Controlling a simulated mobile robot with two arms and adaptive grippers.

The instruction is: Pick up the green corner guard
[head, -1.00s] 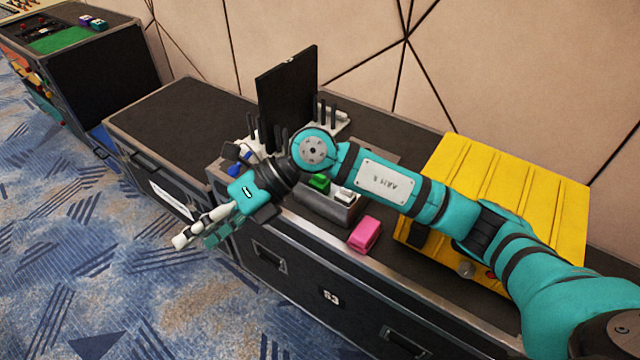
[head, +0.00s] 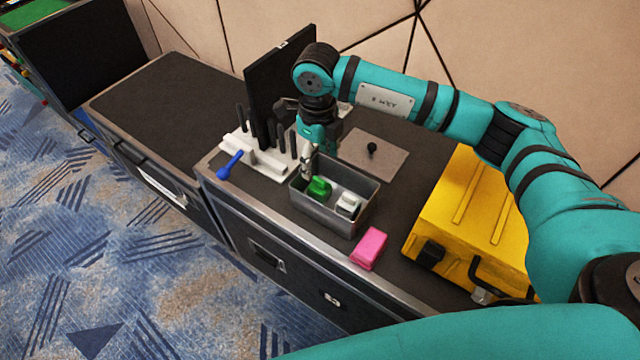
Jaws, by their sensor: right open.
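The green corner guard (head: 319,188) lies in a grey metal bin (head: 340,222) on top of the black road case. A white corner guard (head: 347,205) lies beside it, to its right in the bin. My right gripper (head: 308,172) points down at the bin's back left part, just above and behind the green guard. It is open, and nothing shows between its fingers. I cannot tell whether a finger touches the guard. My left gripper does not show.
A pink block (head: 369,248) lies right of the bin, near the case's front edge. A yellow case (head: 463,210) stands further right. A white rack with black antennas (head: 262,165), a blue tool (head: 230,165) and a black panel (head: 281,85) stand left and behind.

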